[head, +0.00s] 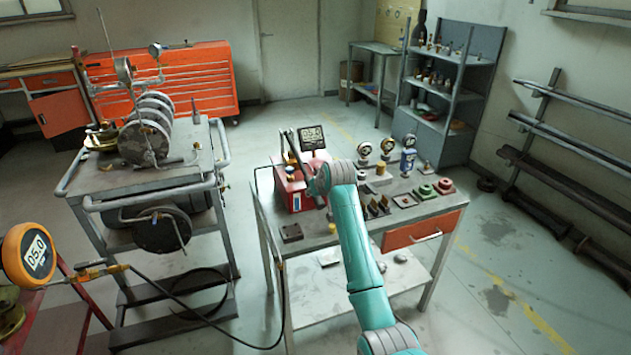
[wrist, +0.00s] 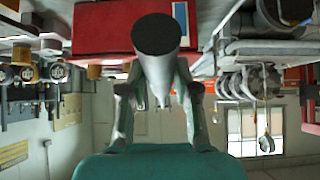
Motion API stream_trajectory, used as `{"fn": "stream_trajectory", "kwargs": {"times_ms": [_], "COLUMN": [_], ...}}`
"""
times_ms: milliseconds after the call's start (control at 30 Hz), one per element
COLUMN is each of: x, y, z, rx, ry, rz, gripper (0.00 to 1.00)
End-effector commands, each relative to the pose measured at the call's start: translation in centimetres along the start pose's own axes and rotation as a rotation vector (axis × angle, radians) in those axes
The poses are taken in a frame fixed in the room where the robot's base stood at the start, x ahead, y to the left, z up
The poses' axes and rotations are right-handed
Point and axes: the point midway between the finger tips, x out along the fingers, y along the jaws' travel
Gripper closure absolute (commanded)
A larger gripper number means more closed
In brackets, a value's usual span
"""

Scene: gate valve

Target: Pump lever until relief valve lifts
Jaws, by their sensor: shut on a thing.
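A red hand pump (head: 285,190) stands on the left end of the grey workbench, and its red body shows upside down in the wrist view (wrist: 100,30). Its dark lever (head: 295,150) leans over the pump; the lever's round end (wrist: 157,35) points toward the wrist camera. My gripper (head: 319,182) is shut on the lever, with a finger on either side of it in the wrist view (wrist: 160,90). A digital display (head: 311,138) behind the pump and an orange round gauge (head: 27,255) at the left both seem to read 05.0. I cannot identify the relief valve.
Gauges, flanges and small parts stand on the workbench (head: 345,228) right of the pump. A black hose (head: 215,325) runs near the floor from the orange gauge's side. A steel cart (head: 85,180) with discs stands left. Open floor (head: 500,290) lies right.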

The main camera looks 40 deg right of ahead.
Motion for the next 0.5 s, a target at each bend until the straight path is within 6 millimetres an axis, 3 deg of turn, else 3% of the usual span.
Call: {"fn": "stream_trajectory", "kwargs": {"times_ms": [433, 467, 500], "x": [0.82, 0.83, 0.84], "y": [0.00, 0.00, 0.00], "z": [0.69, 0.71, 0.74], "rx": [0.001, 0.001, 0.001], "ry": [0.027, 0.027, 0.026], "rz": [0.000, 0.000, 0.000], "gripper": [1.00, 0.64, 0.54]}}
